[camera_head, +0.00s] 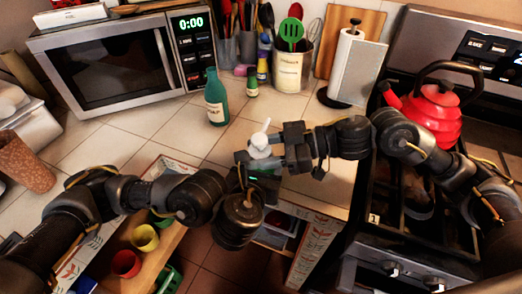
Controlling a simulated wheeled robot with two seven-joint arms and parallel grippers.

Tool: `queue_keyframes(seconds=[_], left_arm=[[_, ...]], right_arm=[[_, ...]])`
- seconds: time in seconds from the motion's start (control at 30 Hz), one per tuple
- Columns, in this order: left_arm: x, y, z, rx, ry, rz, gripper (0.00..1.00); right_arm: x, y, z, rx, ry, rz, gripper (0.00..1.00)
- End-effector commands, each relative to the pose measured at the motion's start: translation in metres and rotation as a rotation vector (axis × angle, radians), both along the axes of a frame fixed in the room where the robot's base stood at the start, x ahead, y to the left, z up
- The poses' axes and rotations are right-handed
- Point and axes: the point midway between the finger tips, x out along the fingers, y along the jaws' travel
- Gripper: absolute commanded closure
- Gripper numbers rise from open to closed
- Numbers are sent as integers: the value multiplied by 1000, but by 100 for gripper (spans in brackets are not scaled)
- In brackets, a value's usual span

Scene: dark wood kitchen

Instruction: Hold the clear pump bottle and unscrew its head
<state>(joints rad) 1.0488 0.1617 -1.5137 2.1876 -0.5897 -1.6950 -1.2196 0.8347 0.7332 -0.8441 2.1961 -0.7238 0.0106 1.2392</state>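The pump bottle's white head and spout (260,141) show near the counter's front edge, in the middle of the head view. Most of its body is hidden behind my grippers. My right gripper (268,149) comes in from the right, with its dark fingers at the pump head. I cannot tell whether they are closed on it. My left gripper (249,167) comes up from below left at the bottle's body, just below the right gripper. Its fingers overlap the bottle and the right gripper, so their grip is unclear.
A green bottle (216,101) stands behind and left of the pump bottle. A microwave (110,66), utensil crock (291,72) and paper towel holder (346,68) stand at the back. A red kettle (434,112) is on the stove at right. An open drawer (165,245) holds colored cups below.

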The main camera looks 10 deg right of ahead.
Motion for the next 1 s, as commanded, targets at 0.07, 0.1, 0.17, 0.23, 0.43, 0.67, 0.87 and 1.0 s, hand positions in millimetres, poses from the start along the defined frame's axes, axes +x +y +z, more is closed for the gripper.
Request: queue_keyframes(seconds=[0.07,0.1,0.17,0.23,0.43,0.67,0.87,1.0], left_arm=[[0,1,-1,3,0,1,66],[0,1,-1,3,0,1,66],[0,1,-1,3,0,1,66],[0,0,-1,3,0,1,66],[0,0,-1,1,1,1,66],[0,0,-1,2,0,1,66],[0,0,-1,1,1,0,66],[0,0,-1,1,1,0,66]], right_arm=[[0,0,0,0,0,-1,82],[0,0,0,0,0,1,82],[1,0,0,-1,0,16,82],[2,0,0,-1,-2,65,82],[3,1,1,0,-2,316,82],[1,0,6,-2,-3,304,82],[0,0,16,-1,-3,303,82],[0,0,24,-2,-3,302,82]])
